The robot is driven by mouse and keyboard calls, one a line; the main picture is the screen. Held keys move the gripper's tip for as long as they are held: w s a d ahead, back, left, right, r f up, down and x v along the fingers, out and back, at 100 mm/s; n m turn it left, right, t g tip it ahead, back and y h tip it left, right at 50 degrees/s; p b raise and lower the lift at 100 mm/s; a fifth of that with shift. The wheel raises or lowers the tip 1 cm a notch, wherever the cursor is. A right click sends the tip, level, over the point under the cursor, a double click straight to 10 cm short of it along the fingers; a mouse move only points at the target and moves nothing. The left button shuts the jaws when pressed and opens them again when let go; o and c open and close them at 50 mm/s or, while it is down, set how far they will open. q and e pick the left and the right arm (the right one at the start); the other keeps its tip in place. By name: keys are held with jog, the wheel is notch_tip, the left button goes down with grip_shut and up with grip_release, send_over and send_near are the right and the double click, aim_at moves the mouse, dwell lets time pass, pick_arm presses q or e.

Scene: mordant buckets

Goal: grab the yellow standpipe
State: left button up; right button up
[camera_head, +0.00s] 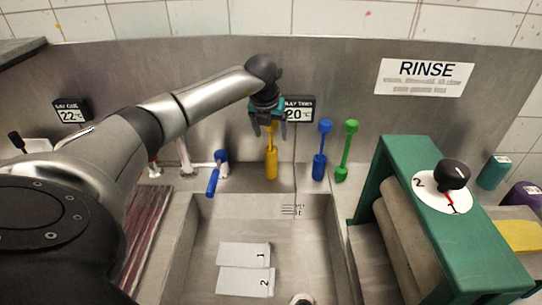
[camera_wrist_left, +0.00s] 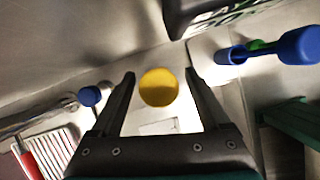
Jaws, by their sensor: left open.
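The yellow standpipe (camera_head: 271,162) stands upright behind the sink, at the middle of the head view. Its upper part is partly hidden by my left gripper (camera_head: 269,122), which hangs above it with the fingers pointing down. In the left wrist view the round yellow top of the standpipe (camera_wrist_left: 159,87) shows between the two open fingers of my left gripper (camera_wrist_left: 158,82). Gaps show on both sides, and I see no contact. My right gripper is in neither view.
A blue standpipe (camera_head: 320,150) and a green one (camera_head: 346,150) stand to the right. A timer display (camera_head: 300,109) is on the wall close behind the gripper. A green-framed roller device (camera_head: 408,150) stands right of the sink.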

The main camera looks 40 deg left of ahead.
pick_arm(q)
jog(key=shift+f, duration=0.25)
jog(key=shift+c, duration=0.3)
grip_shut()
dwell(0.5)
